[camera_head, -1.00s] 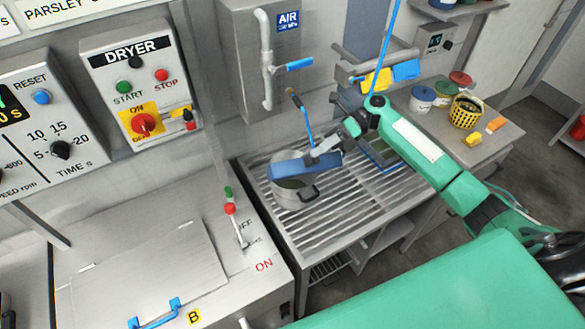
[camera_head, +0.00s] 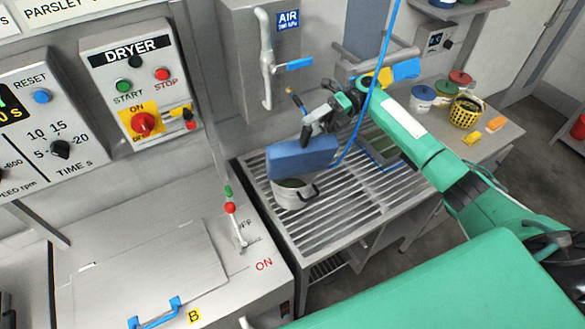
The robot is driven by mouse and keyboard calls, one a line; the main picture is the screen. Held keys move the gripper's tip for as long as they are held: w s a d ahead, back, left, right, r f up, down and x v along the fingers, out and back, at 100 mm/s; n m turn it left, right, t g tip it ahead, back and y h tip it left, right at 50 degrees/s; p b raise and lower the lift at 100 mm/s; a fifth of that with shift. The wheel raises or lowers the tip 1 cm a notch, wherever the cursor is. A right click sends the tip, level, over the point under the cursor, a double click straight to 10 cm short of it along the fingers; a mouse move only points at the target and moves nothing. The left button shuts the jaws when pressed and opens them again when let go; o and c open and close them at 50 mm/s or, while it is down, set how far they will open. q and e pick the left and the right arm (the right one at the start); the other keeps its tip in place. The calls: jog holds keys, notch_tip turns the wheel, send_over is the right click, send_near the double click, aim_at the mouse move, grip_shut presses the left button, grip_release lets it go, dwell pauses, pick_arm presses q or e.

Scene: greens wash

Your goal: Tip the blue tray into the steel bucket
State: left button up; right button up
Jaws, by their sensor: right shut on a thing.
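The blue tray (camera_head: 300,159) is held in my right gripper (camera_head: 312,137), which is shut on it near its upper edge. The tray is tilted on its side, with a broad blue face toward the camera, directly above the steel bucket. The steel bucket (camera_head: 292,199) stands on the slatted steel rack; it has a dark side handle, and greenish content shows inside. The tray hides the back of the bucket's rim. The tray's inside is hidden. My left gripper is not in view.
The slatted rack (camera_head: 345,215) is mostly clear around the bucket. Another blue-edged tray (camera_head: 385,150) lies at its back right. A blue hose (camera_head: 370,100) hangs by my right arm. Tubs, a yellow basket (camera_head: 466,112) and sponges stand on the right counter.

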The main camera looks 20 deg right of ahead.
jog(key=shift+w+r, duration=0.25)
jog(key=shift+w, duration=0.35)
jog(key=shift+s+d, duration=0.1)
dwell(0.3)
